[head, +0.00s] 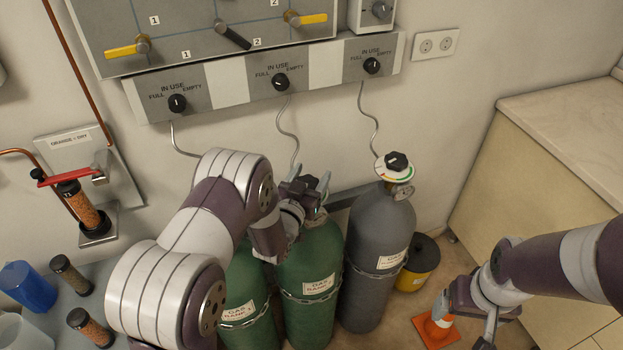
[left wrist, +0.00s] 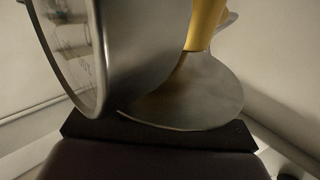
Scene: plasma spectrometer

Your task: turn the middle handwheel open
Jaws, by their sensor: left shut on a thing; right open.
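The middle green gas cylinder (head: 312,268) stands between another green cylinder (head: 247,290) and a grey one (head: 376,240). The dark middle handwheel (head: 304,183) is at its top, largely covered by my left gripper (head: 307,187). That gripper is shut on the handwheel, with a finger on either side. In the left wrist view, a round gauge (left wrist: 95,55) and a yellow valve stem (left wrist: 205,25) fill the close foreground; the grip itself is hard to make out there. My right gripper (head: 466,318) is open and empty at the lower right, apart from the cylinders.
The grey cylinder carries its own black handwheel (head: 397,161). Chains cross the cylinders. A panel with knobs (head: 281,83) is on the wall above. A counter (head: 560,125) is at right.

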